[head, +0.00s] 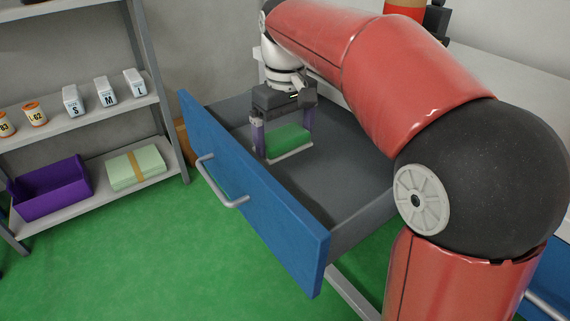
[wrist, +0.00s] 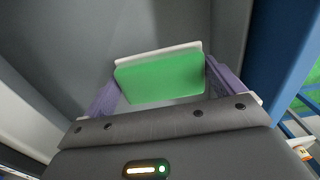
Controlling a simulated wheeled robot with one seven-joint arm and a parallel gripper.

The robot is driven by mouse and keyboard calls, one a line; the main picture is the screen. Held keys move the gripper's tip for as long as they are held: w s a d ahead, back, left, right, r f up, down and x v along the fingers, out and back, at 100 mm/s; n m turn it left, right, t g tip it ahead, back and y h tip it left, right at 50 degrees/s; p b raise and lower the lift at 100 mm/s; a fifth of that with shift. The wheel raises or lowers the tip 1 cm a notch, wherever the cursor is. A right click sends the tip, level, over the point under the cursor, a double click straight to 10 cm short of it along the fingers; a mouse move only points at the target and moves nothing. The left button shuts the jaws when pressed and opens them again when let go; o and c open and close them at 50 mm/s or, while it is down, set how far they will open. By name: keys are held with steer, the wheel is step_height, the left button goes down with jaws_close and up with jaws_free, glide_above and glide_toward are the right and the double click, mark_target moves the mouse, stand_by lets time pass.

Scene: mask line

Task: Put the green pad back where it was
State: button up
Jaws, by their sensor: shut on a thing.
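The green pad (head: 288,139) is a flat green block with a pale base, inside the open blue-fronted drawer (head: 250,180). My gripper (head: 283,142) reaches down into the drawer from above, and its purple fingers are shut on the pad. In the wrist view the pad (wrist: 160,78) lies between the two fingertips (wrist: 162,84), with a white edge along its far side. The pale base appears close to the grey drawer floor; I cannot tell whether it touches.
The drawer floor (head: 345,170) is bare to the right of the pad. A shelf at left holds a purple bin (head: 50,190), a pale green pack with a tan band (head: 136,167), and small white boxes marked S, M and L (head: 106,92). Green floor lies in front.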

mark_target(286, 136)
steer(key=shift+f+b, duration=0.5)
steer(key=shift+f, duration=2.7)
steer(key=shift+f, duration=0.2)
steer(key=o, duration=0.5)
step_height(286, 136, up, 12)
steer(key=p, duration=0.2)
steer(key=shift+r+p, duration=0.2)
steer(key=shift+p, duration=0.2)
